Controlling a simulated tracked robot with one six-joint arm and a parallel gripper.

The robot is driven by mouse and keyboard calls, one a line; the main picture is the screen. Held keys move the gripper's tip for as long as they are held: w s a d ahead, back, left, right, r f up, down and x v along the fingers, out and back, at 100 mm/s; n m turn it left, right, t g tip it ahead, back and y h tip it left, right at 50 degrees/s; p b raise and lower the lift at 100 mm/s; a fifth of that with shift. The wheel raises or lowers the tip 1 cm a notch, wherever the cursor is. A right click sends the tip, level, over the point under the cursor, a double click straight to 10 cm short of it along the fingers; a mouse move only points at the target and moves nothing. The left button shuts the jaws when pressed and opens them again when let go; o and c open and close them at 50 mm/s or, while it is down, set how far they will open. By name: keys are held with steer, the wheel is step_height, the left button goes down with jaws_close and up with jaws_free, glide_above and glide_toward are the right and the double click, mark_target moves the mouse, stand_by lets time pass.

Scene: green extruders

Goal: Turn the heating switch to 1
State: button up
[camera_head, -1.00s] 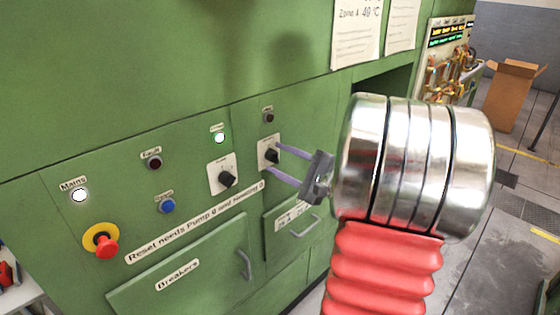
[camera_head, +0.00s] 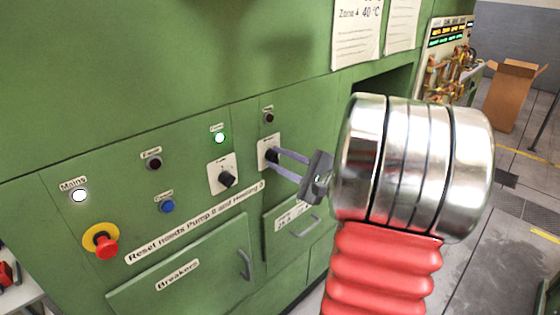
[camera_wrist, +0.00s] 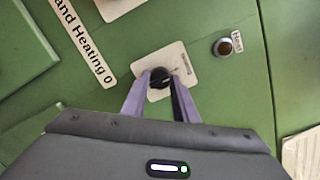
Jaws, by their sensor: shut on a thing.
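The heating switch (camera_head: 271,155) is a black knob on a white square plate on the green panel, right of a similar knob. The wrist view shows its knob (camera_wrist: 159,80) between two pale purple fingers on the white plate (camera_wrist: 183,57). My gripper (camera_head: 279,157) reaches the knob from the right, and its fingers are shut on it. The fingers partly cover the knob, so its exact pointing is hard to tell. The round lamp (camera_head: 269,118) above the switch is dark; it shows at upper right in the wrist view (camera_wrist: 228,46).
The neighbouring black knob (camera_head: 228,179) has a lit lamp (camera_head: 219,138) above it. Further left are a blue button (camera_head: 167,206), a red emergency stop (camera_head: 105,245) on yellow and a lit mains lamp (camera_head: 79,195).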

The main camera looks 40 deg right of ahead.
steer(key=shift+f+m, duration=0.1)
steer(key=shift+m, duration=0.3)
steer(key=m, duration=0.5)
steer(key=m+t, duration=0.1)
steer(key=m, duration=0.5)
steer(key=shift+a+f+m+h, duration=0.15)
steer(key=shift+m+h, duration=0.15)
steer(key=shift+h, duration=0.1)
steer(key=o, duration=1)
steer(key=shift+s, duration=0.1)
steer(key=s, duration=0.9)
steer(key=s+d+f, duration=0.1)
steer(key=s, duration=0.3)
steer(key=shift+s, duration=0.3)
steer(key=shift+w, duration=0.1)
